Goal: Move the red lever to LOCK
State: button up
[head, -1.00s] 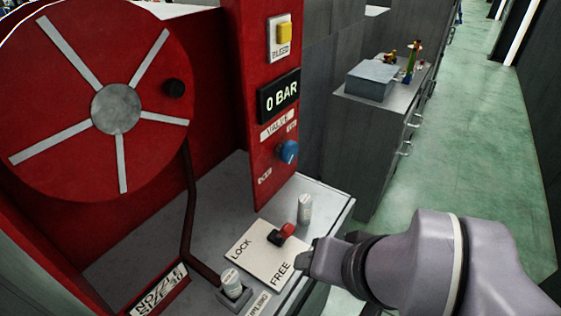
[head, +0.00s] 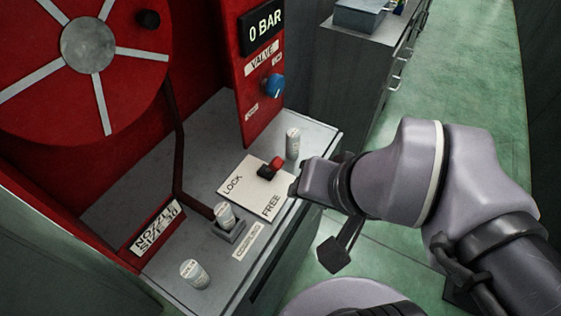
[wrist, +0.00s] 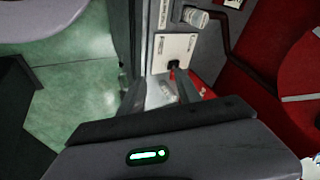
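The red lever (head: 277,163) has a red end on a black base and sits near the upper right edge of a white plate (head: 247,196). The plate reads LOCK at its left and FREE at its lower right. The red end points up and right, along neither label clearly. My gripper (head: 296,189) is just right of the plate, close to the lever but apparently apart from it. In the wrist view, the black lever base (wrist: 174,65) shows on the plate, beyond my gripper's fingers (wrist: 160,92).
White cylinders stand behind the lever (head: 292,143), in a grey holder (head: 225,214) and at the counter's front (head: 194,274). A red panel with a blue valve knob (head: 274,86) and a hose reel (head: 88,45) rise behind.

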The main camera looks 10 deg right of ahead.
aim_at(273, 167)
jog(key=f+m, duration=0.1)
jog(key=m, duration=0.1)
jog(key=w+f+m+g, duration=0.1)
jog(key=w+f+m+y, duration=0.1)
jog(key=m, duration=0.1)
jog(key=shift+w+d+m+g+p, duration=0.15)
jog(key=shift+d+m+g+p, duration=0.15)
jog(key=shift+d+p, duration=0.1)
jog(key=c, duration=0.7)
jog(key=m, duration=0.1)
jog(key=w+f+m+y, duration=0.1)
jog(key=m, duration=0.1)
jog(key=w+d+f+m, duration=0.1)
jog(key=shift+w+f+m+g+y, duration=0.1)
jog(key=shift+w+m+g+y, duration=0.15)
jog(key=shift+m+g+y, duration=0.05)
grip_shut()
jog(key=w+d+f+m+t+y+p, duration=0.1)
jog(key=w+d+f+m, duration=0.3)
jog(key=m, duration=0.7)
jog(key=d+f+t, duration=0.1)
jog(key=d, duration=0.1)
jog(key=shift+w+d+y, duration=0.3)
jog(key=shift+w+y, duration=0.1)
